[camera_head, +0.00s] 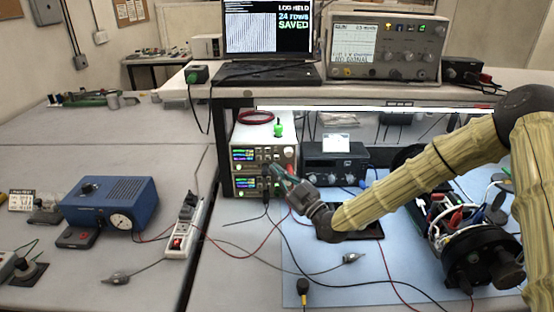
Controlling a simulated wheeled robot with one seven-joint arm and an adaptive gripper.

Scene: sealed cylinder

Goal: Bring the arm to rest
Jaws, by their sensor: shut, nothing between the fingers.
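My arm, in a yellowish ribbed sleeve, comes in from the right edge and reaches left across the bench. My gripper (277,175) is at its end, shut and empty, in front of the stacked bench instruments (262,155) with lit displays. I cannot tell whether its fingertips touch the lower instrument's front. A black cylinder (467,245) lies on the blue mat (330,284) at the right, with coloured wires and parts showing through its open side; my arm hides part of it.
A laptop (268,45) and an oscilloscope (383,48) stand on the shelf above. A blue box with a gauge (110,203) and a power strip (188,225) are on the left. Cables cross the bench around my gripper. The left rear bench is mostly clear.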

